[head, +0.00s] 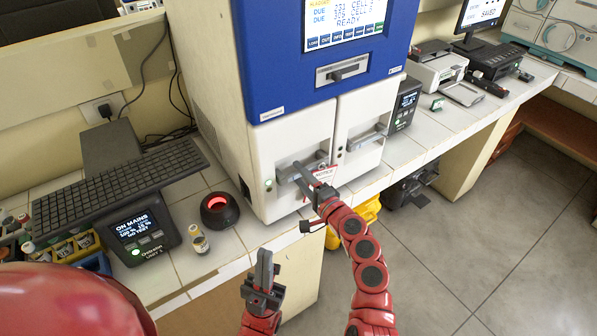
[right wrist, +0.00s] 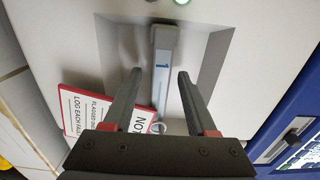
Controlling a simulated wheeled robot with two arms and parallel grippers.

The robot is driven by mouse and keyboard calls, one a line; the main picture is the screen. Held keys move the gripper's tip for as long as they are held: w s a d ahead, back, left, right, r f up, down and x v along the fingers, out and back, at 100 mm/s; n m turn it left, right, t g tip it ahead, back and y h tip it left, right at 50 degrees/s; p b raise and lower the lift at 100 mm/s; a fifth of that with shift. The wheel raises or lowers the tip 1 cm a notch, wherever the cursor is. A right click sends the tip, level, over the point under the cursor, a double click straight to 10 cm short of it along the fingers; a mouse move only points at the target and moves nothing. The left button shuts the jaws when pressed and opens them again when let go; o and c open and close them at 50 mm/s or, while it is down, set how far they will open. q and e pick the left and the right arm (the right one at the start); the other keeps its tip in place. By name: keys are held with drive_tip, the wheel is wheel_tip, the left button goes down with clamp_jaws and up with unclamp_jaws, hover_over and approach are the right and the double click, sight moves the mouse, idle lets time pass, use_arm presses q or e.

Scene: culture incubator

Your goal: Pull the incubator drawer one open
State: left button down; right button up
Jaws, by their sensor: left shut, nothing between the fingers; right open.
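The incubator (head: 225,110) is a white cabinet with a blue upper part. Its left lower drawer front (head: 262,150) looks closed. Drawer one's grey bar handle (right wrist: 163,65) bears a blue "1" and sits in a recess in the right wrist view. My right gripper (head: 302,178) is at this handle in the head view. Its open fingers (right wrist: 159,82) lie on either side of the bar in the right wrist view, with gaps visible. My left gripper (head: 264,262) is shut and empty, low in front of the bench, pointing up.
A red-edged notice tag (right wrist: 92,112) hangs beside the handle. A second drawer handle (head: 368,137) is to the right. A small vial (head: 200,242) and a round device with a red glow (head: 219,209) stand on the bench left of the incubator. The floor (head: 480,220) at right is clear.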

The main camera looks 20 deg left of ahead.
drive_tip(key=shift+w+a+r, duration=0.1)
drive_tip(key=shift+w+a, duration=0.25)
drive_tip(key=shift+a, duration=0.1)
clamp_jaws()
idle(1.2)
